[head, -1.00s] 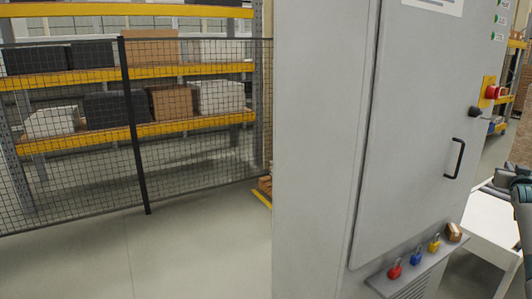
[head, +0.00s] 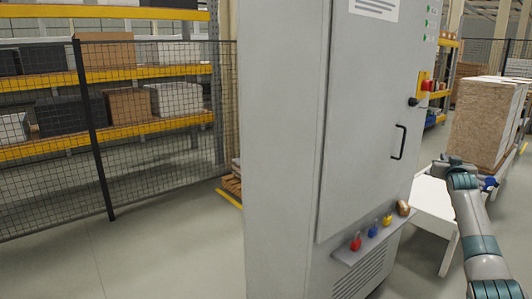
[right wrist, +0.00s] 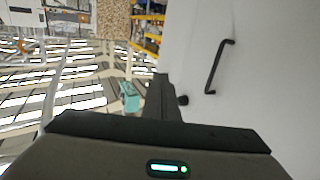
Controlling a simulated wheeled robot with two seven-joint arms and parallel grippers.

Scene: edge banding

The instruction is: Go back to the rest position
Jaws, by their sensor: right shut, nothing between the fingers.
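My right arm reaches up from the lower right in the head view. My right gripper (head: 446,161) is at its far end, to the right of the grey cabinet (head: 285,150) and in front of the white table (head: 432,203). It is small and partly hidden by the wrist there. In the right wrist view the dark fingers (right wrist: 163,92) are together, with nothing held. The cabinet's black handle (right wrist: 216,67) is to the right of them, apart from them. My left gripper is not in view.
Red, blue and yellow padlocks (head: 372,230) sit on the cabinet's ledge (head: 350,255). A red emergency button (head: 427,85) is on its side. A stack of boards (head: 485,122) stands behind the arm. A mesh fence (head: 150,150) and open floor lie left.

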